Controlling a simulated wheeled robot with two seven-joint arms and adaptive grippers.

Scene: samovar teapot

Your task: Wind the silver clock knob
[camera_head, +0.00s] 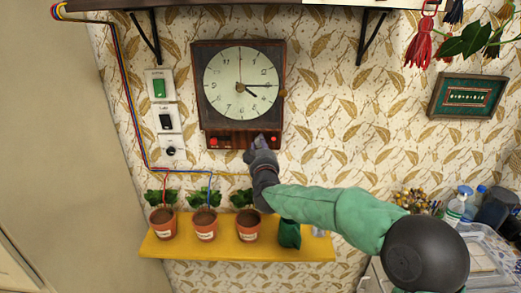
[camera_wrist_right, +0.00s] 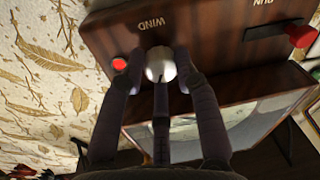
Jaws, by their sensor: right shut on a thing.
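The wall clock (camera_head: 241,80) has a square dark wooden frame and a pale round face. Below the face is a wooden panel (camera_head: 230,139). In the right wrist view, the silver knob (camera_wrist_right: 160,66) sits on this panel beside the word WIND. My right gripper (camera_wrist_right: 159,68) is shut on the knob, with fingers on both sides of it. In the head view my right gripper (camera_head: 260,150) reaches up to the panel's right part and hides most of the knob. My left gripper is in neither view.
A red light (camera_wrist_right: 119,64) and a red RUN lever (camera_wrist_right: 301,36) are on the panel. A yellow shelf (camera_head: 290,247) with several potted plants is below. Wall switches (camera_head: 159,85) are left of the clock. Bottles (camera_head: 455,209) stand at the lower right.

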